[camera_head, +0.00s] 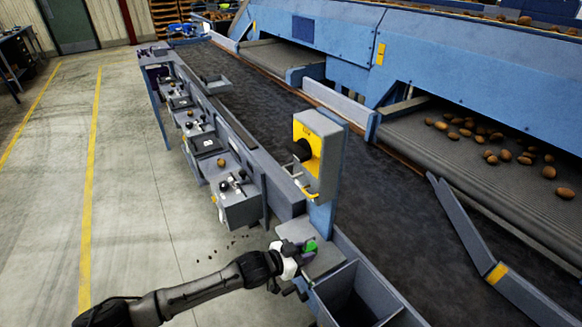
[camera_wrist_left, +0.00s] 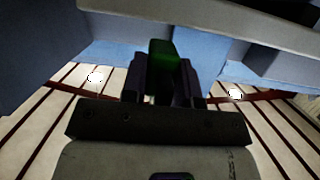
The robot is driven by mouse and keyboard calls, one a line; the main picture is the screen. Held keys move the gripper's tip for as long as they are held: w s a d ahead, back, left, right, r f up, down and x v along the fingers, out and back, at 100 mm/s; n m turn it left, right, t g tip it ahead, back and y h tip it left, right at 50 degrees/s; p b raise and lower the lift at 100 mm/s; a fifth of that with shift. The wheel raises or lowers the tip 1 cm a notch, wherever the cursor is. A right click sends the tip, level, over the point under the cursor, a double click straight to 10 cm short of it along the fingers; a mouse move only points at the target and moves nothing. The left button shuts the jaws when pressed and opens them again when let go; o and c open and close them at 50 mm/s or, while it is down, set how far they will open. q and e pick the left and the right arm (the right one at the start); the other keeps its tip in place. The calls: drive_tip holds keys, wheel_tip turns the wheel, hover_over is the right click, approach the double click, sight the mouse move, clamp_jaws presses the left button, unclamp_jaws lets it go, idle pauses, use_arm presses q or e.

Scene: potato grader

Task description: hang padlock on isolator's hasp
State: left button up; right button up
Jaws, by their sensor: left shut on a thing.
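The isolator (camera_head: 330,160) is a grey box with a yellow face and a black knob, on a blue post. A yellow curved piece (camera_head: 306,192), which looks like its hasp, sticks out at the bottom of the face. My left gripper (camera_head: 303,249) is below the isolator, over a grey shelf, and is shut on a green thing, which looks like the padlock (camera_head: 311,246). In the left wrist view the dark green padlock (camera_wrist_left: 163,57) sits between the two dark fingers. Its shackle cannot be made out. My right gripper is not in view.
The grey shelf (camera_head: 326,263) is at the foot of the blue post (camera_head: 321,217). An open grey bin (camera_head: 375,293) stands just in front of it. A dark conveyor belt (camera_head: 265,105) runs behind, with control boxes (camera_head: 238,205) along its left side. The floor at left is mostly clear.

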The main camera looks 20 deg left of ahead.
use_arm(q)
drive_tip(key=shift+f+p+v, duration=0.15)
drive_tip(key=shift+p+v, duration=0.3)
drive_tip(key=shift+v, duration=0.3)
drive_tip(key=shift+f+p+v, duration=0.1)
drive_tip(key=shift+p+v, duration=0.35)
drive_tip(key=shift+v, duration=0.25)
drive_tip(key=shift+s+a+f+p, duration=0.1)
drive_tip(key=shift+s+a+p, duration=0.35)
drive_tip(key=shift+s, duration=0.15)
drive_tip(key=shift+s+a+p, duration=0.4)
drive_tip(key=shift+s, duration=0.25)
